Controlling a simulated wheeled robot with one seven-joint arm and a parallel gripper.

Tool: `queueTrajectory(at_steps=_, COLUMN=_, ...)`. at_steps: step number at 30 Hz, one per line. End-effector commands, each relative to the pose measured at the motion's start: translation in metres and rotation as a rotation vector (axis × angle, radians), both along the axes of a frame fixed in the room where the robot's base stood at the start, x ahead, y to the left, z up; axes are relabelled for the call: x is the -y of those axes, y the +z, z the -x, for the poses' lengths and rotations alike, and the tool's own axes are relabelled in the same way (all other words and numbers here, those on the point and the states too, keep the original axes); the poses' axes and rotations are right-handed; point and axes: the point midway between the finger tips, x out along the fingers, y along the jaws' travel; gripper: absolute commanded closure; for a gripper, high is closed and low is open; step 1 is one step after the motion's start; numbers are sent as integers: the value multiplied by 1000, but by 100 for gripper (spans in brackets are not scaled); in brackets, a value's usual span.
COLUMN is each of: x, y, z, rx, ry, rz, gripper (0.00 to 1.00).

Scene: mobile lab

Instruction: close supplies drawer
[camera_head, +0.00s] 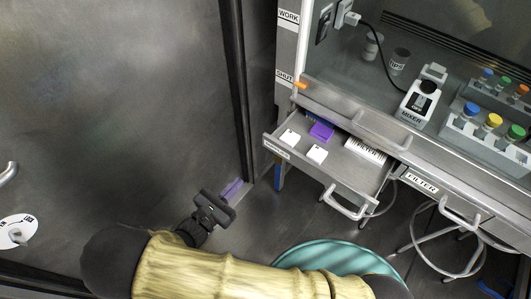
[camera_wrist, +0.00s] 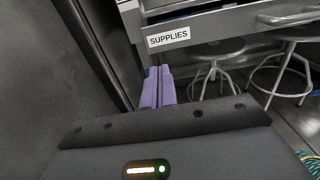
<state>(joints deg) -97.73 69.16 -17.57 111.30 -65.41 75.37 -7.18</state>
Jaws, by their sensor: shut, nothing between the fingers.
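The supplies drawer (camera_head: 345,172) stands pulled out from under the bench in the head view. Its tray is in plain sight, with white and purple items in it. Its front has a label and a bar handle (camera_head: 347,203). In the wrist view, the drawer front (camera_wrist: 220,25) with its SUPPLIES label crosses the top. My gripper (camera_head: 232,188) is to the left of the drawer, apart from the handle. Its purple fingers (camera_wrist: 158,87) are together and empty, below the label's left end in the wrist view.
A filter drawer (camera_head: 440,195) is to the right of the supplies drawer. A teal round seat (camera_head: 340,258) stands in front, and a metal stool (camera_head: 450,240) is at right. A mixer (camera_head: 420,101) and capped bottles are on the bench. A grey door (camera_head: 110,100) fills the left.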

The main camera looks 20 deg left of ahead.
Motion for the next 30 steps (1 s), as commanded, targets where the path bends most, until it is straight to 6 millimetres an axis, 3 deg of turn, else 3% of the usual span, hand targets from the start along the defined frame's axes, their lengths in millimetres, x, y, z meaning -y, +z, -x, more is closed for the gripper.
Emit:
queueTrajectory(at_steps=5, x=2, y=0, z=-3, rx=-1, ry=-3, rz=0, gripper=100)
queueTrajectory(at_steps=11, x=10, y=0, z=-21, rx=-1, ry=-5, rz=1, gripper=100)
queueTrajectory(at_steps=30, x=51, y=0, z=-120, rx=-2, ry=-5, rz=0, gripper=100)
